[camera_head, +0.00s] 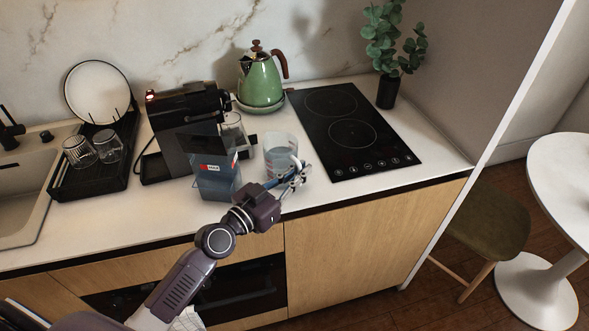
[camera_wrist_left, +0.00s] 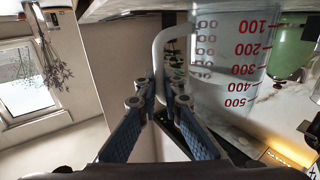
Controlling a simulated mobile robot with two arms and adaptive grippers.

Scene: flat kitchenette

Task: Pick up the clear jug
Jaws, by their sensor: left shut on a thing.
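The clear jug (camera_head: 278,152) is a see-through measuring jug on the counter's front part, left of the hob. In the left wrist view the jug (camera_wrist_left: 228,62) shows red numbers and a pale curved handle (camera_wrist_left: 160,52). My left gripper (camera_head: 296,176) is at the handle side of the jug, to its lower right in the head view. In the left wrist view its two blue-padded fingers (camera_wrist_left: 158,92) are shut on the handle. I cannot tell whether the jug's base touches the counter. My right gripper is not in view.
A glass (camera_head: 232,132) is behind the jug. The black hob (camera_head: 350,135) lies to the right, a green kettle (camera_head: 260,80) at the back.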

